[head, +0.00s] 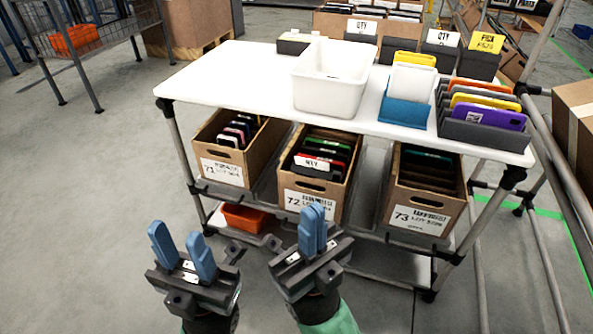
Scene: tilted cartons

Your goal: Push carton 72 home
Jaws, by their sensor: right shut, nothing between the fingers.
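Carton 72 (309,204) is the brown middle carton on the tilted shelf below the white tabletop. It holds several dark, red and green items, and its front has a slot handle and a white label. Carton 71 (221,172) is to its left and carton 73 (417,218) to its right. My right gripper (313,224) is shut and empty, its blue fingers in front of carton 72's lower front in the picture; I cannot tell whether they touch it. My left gripper (182,247) is open and empty, lower left of carton 71.
The white tabletop (230,75) carries a white bin (331,78), a blue holder (405,112) and a grey rack (482,130) of colored cases. An orange bin (244,218) sits on the lower shelf. Metal rails and a box stand at right.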

